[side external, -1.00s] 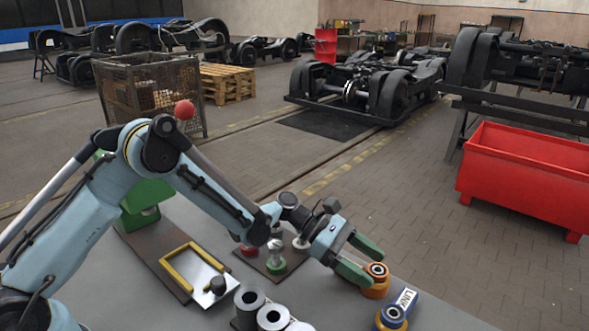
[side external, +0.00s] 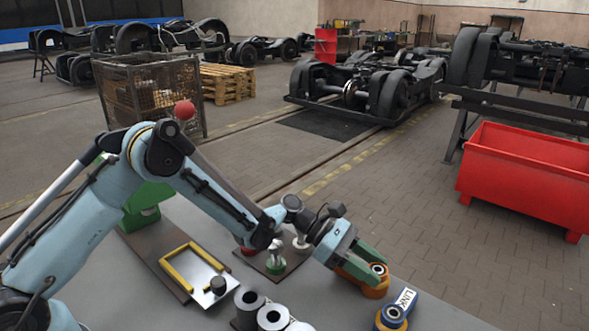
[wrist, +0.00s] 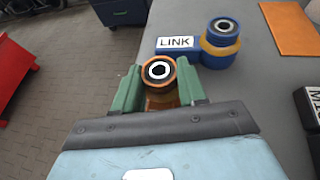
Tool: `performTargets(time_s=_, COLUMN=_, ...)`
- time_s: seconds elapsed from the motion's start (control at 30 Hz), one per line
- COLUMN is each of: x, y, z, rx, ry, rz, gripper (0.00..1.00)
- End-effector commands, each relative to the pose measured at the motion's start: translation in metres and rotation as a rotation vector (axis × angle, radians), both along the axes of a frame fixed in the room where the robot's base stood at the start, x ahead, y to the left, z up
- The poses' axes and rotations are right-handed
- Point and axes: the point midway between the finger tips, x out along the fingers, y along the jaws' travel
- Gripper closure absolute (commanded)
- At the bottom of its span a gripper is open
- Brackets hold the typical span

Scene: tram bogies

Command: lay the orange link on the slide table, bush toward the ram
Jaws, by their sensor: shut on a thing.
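The orange link (side external: 377,290) stands at the right end of the grey bench, its dark bush with a bright ring facing up. My gripper (side external: 364,262) has its green fingers closed on the link. In the wrist view the link (wrist: 159,72) sits between the two fingertips (wrist: 160,92), bush at the far end; its rest is partly hidden by the gripper. A bright plate with a yellow frame (side external: 178,269), seemingly the slide table, lies at the left of the bench, in front of a green machine (side external: 144,205) that may carry the ram. The plate is empty except for a dark knob at its near corner.
A blue link with a "LINK" label (side external: 391,317) lies close to the right of the orange one; it also shows in the wrist view (wrist: 218,55).

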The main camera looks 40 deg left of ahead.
Motion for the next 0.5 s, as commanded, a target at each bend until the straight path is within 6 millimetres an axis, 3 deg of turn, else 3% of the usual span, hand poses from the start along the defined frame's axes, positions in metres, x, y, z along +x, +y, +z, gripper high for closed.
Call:
performTargets(time_s=0.27, x=0.0, y=0.0, z=0.003, rx=-0.002, ry=0.001, rz=0.0, gripper=1.0)
performTargets(time_s=0.5, x=0.0, y=0.0, z=0.02, rx=-0.002, ry=0.001, rz=0.0, gripper=1.0)
